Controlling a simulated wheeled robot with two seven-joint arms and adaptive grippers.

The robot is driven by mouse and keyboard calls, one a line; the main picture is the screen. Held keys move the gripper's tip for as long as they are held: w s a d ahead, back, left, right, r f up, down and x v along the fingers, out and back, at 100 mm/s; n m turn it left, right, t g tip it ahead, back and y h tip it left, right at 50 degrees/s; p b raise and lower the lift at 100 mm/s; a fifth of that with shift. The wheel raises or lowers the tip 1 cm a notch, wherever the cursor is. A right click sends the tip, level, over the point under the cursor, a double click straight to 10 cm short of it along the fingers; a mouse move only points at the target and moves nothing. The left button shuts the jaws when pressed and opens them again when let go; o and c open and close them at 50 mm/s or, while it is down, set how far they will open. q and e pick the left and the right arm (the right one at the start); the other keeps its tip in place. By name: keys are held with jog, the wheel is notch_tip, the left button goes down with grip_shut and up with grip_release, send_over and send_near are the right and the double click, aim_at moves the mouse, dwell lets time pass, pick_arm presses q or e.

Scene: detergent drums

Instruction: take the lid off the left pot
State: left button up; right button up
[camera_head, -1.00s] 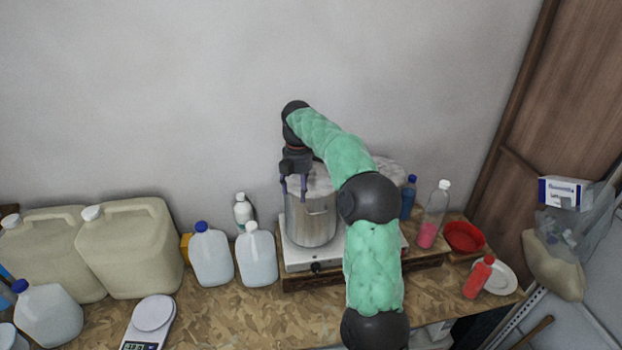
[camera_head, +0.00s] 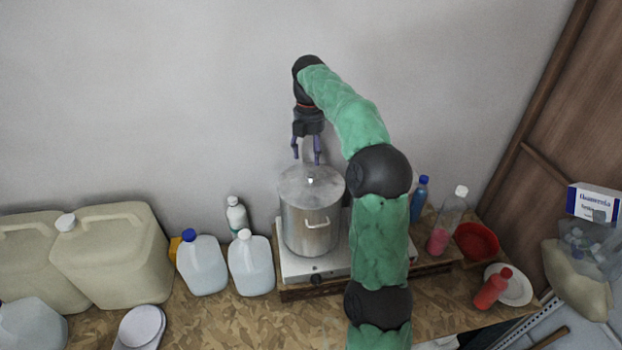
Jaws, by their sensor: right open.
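The left pot (camera_head: 309,231) is a steel pot with a side handle, standing upright on a white hot plate (camera_head: 300,266). Its round metal lid (camera_head: 296,186) lies on top, with a small knob in the middle. My right gripper (camera_head: 306,158) is open and empty, its fingers pointing down just above and behind the lid, seemingly apart from it. My right arm hides the area to the right of the pot, so any second pot is mostly hidden. My left gripper is not in view.
White jugs (camera_head: 251,265), a white bottle (camera_head: 237,216) and large beige canisters (camera_head: 113,255) stand left of the pot. At right are a blue bottle (camera_head: 419,201), a bottle with pink liquid (camera_head: 440,241), a red bowl (camera_head: 477,241) and a red bottle (camera_head: 491,289).

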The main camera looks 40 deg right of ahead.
aim_at(311, 175)
jog(key=shift+s+a+f, duration=0.15)
jog(key=shift+s+f, duration=0.1)
jog(key=shift+f, duration=0.25)
jog(key=shift+s+a+f, duration=0.15)
jog(key=shift+s+f, duration=0.05)
jog(key=shift+f, duration=0.65)
jog(key=shift+w+d+f, duration=0.15)
jog(key=shift+w+f, duration=0.05)
jog(key=shift+f, duration=0.4)
jog(key=f+p, duration=0.1)
jog(key=f, duration=0.3)
jog(key=shift+s+p, duration=0.2)
jog(key=shift+p, duration=0.1)
jog(key=shift+w+d+f, duration=0.1)
jog(key=shift+w+f, duration=0.05)
jog(key=shift+f, duration=0.25)
jog(key=c, duration=1)
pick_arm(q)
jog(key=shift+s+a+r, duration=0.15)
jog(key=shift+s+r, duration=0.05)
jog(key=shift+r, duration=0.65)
pick_arm(e)
grip_shut()
